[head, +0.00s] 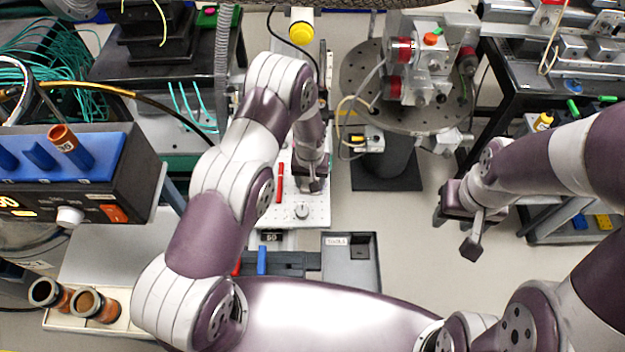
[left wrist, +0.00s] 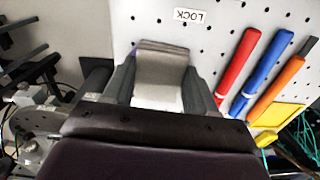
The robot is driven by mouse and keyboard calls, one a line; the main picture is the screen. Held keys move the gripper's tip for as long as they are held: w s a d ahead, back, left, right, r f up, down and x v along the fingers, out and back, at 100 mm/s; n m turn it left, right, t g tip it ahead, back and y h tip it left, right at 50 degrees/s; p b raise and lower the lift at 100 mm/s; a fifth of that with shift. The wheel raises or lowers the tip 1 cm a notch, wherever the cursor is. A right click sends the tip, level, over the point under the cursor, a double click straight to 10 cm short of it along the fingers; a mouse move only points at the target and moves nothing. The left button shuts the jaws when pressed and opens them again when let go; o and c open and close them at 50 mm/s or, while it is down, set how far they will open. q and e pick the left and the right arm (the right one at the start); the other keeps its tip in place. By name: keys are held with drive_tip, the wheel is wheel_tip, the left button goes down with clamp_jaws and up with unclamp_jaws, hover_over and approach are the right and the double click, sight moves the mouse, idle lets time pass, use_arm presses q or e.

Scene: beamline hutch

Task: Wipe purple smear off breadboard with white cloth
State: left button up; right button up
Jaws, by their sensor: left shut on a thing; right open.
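The white breadboard (head: 312,211), a pale plate with rows of holes, lies at the middle of the head view. It also fills the upper part of the left wrist view (left wrist: 214,42). My left gripper (head: 311,182) is down at the board, mostly hidden by its own arm. In the left wrist view it is shut on the white cloth (left wrist: 160,78), which lies against or just above the board; I cannot tell which. A faint purple trace (left wrist: 132,52) shows beside the cloth's upper left edge; any more is hidden. My right gripper (head: 461,230) is open and empty, right of the board.
Red (left wrist: 238,66), blue (left wrist: 262,72) and orange (left wrist: 278,90) sticks lie on the board's right side in the wrist view. A round perforated table (head: 360,75) with an instrument stands behind. A blue-topped control box (head: 100,160) is at left. Grey floor is open between the board and my right gripper.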

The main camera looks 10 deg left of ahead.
sight(304, 182)
use_arm(q)
drive_tip(key=shift+s+a, duration=0.1)
drive_tip(key=shift+a, duration=0.35)
drive_tip(key=shift+a+r+p, duration=0.25)
drive_tip(key=shift+r+p, duration=0.05)
drive_tip(key=shift+r, duration=0.3)
drive_tip(key=shift+a+r+p, duration=0.25)
drive_tip(key=shift+r, duration=0.35)
drive_tip(key=shift+s+r, duration=0.1)
drive_tip(key=shift+r, duration=0.2)
drive_tip(key=shift+d+r+p, duration=0.4)
drive_tip(key=shift+r+p, duration=0.25)
drive_tip(key=shift+r, duration=0.5)
drive_tip(key=shift+a+r+p, duration=0.25)
drive_tip(key=shift+r+p, duration=0.65)
drive_tip(key=shift+r, duration=0.2)
drive_tip(key=shift+d+r, duration=0.15)
drive_tip(key=shift+r, duration=0.2)
use_arm(e)
drive_tip(key=r, duration=0.2)
drive_tip(key=s+r, duration=0.1)
drive_tip(key=r, duration=0.1)
drive_tip(key=shift+r, duration=0.2)
